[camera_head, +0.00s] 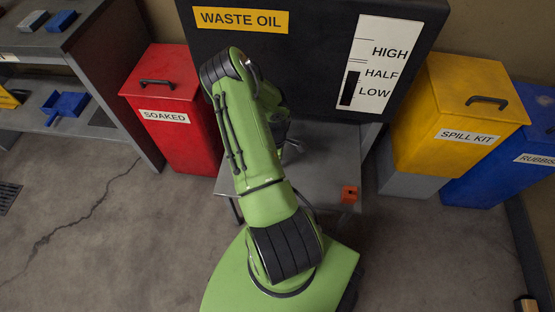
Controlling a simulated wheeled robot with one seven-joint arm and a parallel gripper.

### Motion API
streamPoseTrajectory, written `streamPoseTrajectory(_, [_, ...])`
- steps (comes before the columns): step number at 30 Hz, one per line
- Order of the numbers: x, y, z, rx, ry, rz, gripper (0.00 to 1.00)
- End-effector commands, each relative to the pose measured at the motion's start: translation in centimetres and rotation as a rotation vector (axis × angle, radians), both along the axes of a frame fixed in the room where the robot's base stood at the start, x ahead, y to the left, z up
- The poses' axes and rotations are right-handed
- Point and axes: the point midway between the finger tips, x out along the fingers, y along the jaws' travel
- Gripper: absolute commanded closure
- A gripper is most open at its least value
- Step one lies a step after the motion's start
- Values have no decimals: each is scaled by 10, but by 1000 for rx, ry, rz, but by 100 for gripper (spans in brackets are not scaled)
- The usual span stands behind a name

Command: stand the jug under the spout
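A dark tank (315,45) labelled WASTE OIL stands at the back, with a HIGH, HALF, LOW gauge (374,70) on its right side. A grey metal stand (325,160) is below it. My green arm reaches up in front of the tank and stand and covers much of both. I cannot make out a jug or the spout; the area behind my arm is hidden. A small dark part shows just right of my arm, too unclear to name. My gripper is hidden behind my arm. A small orange-red object (349,194) is at the stand's front right.
A red SOAKED bin (170,105) stands left of the stand. A yellow SPILL KIT box (450,110) on a grey base and a blue RUBBISH bin (490,185) stand right. A shelf unit (90,55) is far left. The cracked floor (90,230) at front left is clear.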

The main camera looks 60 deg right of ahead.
Motion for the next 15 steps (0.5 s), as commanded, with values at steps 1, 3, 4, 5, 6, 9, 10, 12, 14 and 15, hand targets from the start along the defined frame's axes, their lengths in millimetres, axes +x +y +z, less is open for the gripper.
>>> streamPoseTrajectory(1, [0,0,0,0,0,0,100])
streamPoseTrajectory(3, [0,0,0,0,0,0,100])
streamPoseTrajectory(4, [0,0,0,0,0,0,100])
streamPoseTrajectory(5, [0,0,0,0,0,0,100])
streamPoseTrajectory(6, [0,0,-1,0,0,0,100])
streamPoseTrajectory(9, [0,0,-3,0,0,0,100])
streamPoseTrajectory(10, [0,0,-4,0,0,0,100])
streamPoseTrajectory(12, [0,0,-5,0,0,0,100])
streamPoseTrajectory(14, [-1,0,-6,0,0,0,100])
streamPoseTrajectory(15, [-1,0,-7,0,0,0,100])
